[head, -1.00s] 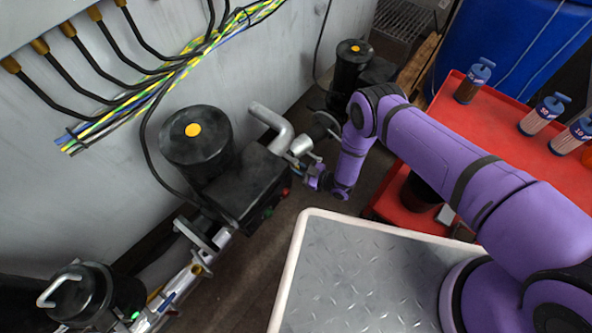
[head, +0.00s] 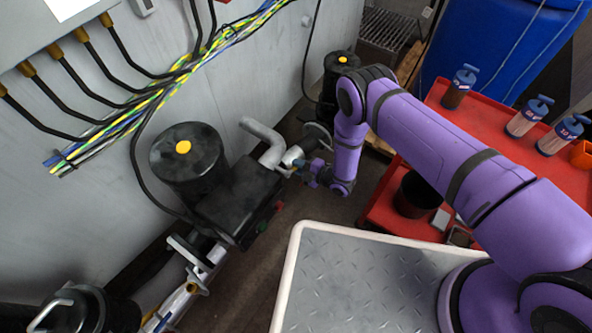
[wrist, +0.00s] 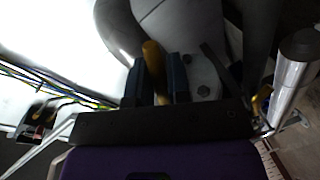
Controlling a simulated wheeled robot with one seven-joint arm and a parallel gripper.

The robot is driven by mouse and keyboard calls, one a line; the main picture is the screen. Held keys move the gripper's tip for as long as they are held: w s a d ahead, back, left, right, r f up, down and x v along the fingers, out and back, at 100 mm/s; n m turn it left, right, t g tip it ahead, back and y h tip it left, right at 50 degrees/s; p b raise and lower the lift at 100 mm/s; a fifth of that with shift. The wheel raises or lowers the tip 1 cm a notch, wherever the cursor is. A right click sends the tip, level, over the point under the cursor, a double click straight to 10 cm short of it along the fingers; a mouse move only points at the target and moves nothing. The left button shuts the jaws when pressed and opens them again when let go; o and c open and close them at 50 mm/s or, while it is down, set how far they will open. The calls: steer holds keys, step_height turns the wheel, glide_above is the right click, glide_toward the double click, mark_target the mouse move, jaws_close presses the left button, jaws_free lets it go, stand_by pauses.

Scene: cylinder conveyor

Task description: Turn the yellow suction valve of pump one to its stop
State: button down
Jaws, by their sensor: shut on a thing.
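The yellow valve handle (wrist: 153,62) stands upright between the two blue fingers of my gripper (wrist: 157,82) in the wrist view. The fingers are shut on it, and their dark palm hides its lower end. In the head view my gripper (head: 306,170) is small, beside the pipe fittings at the right end of a black pump (head: 240,195) with a yellow-capped motor (head: 188,160). A grey elbow pipe (head: 264,140) rises from this pump. The handle is too small and covered to make out there, and no valve stop can be made out.
A second black pump motor (head: 342,72) stands behind by the wall. A red cart (head: 430,148) with several bottles and a dark pot (head: 418,194) is at right. Cables (head: 130,105) run along the grey wall. Dark floor is clear below the gripper.

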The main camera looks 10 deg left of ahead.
steer(key=shift+w+d+r+n+t+h, duration=0.15)
steer(key=shift+r+n+t, duration=0.15)
steer(key=shift+r+n, duration=0.6)
steer(key=shift+w+d+r+n+t+h, duration=0.15)
steer(key=shift+r+n+t, duration=0.25)
steer(key=shift+n, duration=0.8)
steer(key=shift+a+r, duration=0.1)
steer(key=shift+r, duration=0.05)
steer(key=c, duration=1.1)
jaws_free()
steer(key=v, duration=1)
steer(key=shift+d+r, duration=0.2)
steer(key=shift+d, duration=0.2)
